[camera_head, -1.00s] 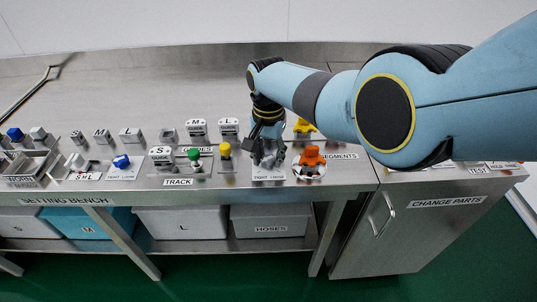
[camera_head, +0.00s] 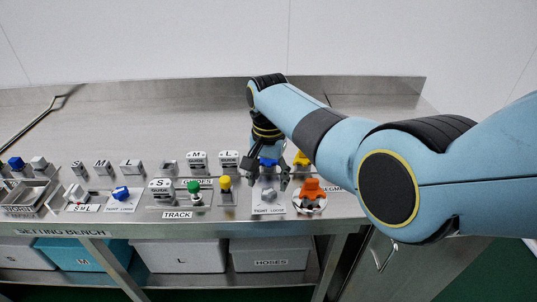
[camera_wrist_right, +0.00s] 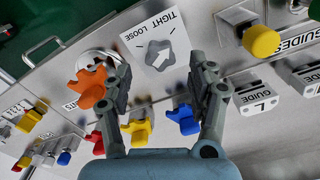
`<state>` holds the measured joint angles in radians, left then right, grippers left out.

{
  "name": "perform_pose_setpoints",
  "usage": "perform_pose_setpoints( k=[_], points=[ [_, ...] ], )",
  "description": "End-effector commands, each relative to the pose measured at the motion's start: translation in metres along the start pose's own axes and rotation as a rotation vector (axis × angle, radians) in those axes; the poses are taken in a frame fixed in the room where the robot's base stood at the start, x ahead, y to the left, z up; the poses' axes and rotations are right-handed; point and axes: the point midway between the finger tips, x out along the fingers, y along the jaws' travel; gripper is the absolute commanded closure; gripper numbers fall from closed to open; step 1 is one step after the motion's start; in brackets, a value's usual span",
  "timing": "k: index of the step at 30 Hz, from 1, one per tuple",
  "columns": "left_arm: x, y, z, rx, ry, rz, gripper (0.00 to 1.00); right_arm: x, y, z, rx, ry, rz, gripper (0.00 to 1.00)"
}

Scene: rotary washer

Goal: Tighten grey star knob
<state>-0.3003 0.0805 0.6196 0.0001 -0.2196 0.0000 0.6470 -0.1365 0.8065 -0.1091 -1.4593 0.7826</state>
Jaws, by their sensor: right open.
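The grey star knob (camera_head: 268,196) sits on a plate marked TIGHT and LOOSE at the front of the bench. In the right wrist view the star knob (camera_wrist_right: 160,53) carries a white arrow slanting to the upper right. My right gripper (camera_head: 268,178) is open and empty, just behind and above the knob. In the wrist view its two fingers (camera_wrist_right: 158,75) stand apart, with the knob beyond and between their tips, not touched as far as I see. My left gripper is in neither view.
An orange knob (camera_head: 312,193) on a round base stands close right of the star knob. A yellow knob (camera_head: 225,183) and a green knob (camera_head: 194,187) stand to the left. Blue (camera_wrist_right: 184,120) and yellow (camera_wrist_right: 138,128) clamps lie near the fingers. The rear bench top (camera_head: 150,115) is clear.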

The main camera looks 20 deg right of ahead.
Motion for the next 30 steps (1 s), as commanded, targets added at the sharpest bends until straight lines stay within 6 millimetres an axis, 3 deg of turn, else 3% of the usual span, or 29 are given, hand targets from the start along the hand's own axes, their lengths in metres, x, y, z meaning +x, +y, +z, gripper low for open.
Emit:
perform_pose_setpoints(
  k=[6,12,30],
  points=[
    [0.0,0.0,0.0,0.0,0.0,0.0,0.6,-0.05,-0.001,-0.001,0.0,0.005,-0.004,0.42],
    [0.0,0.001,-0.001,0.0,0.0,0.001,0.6,-0.076,-0.001,-0.001,0.001,0.003,-0.001,0.42],
    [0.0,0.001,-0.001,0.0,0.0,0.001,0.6,-0.075,0.007,0.001,-0.008,0.005,-0.004,0.42]
  ],
)
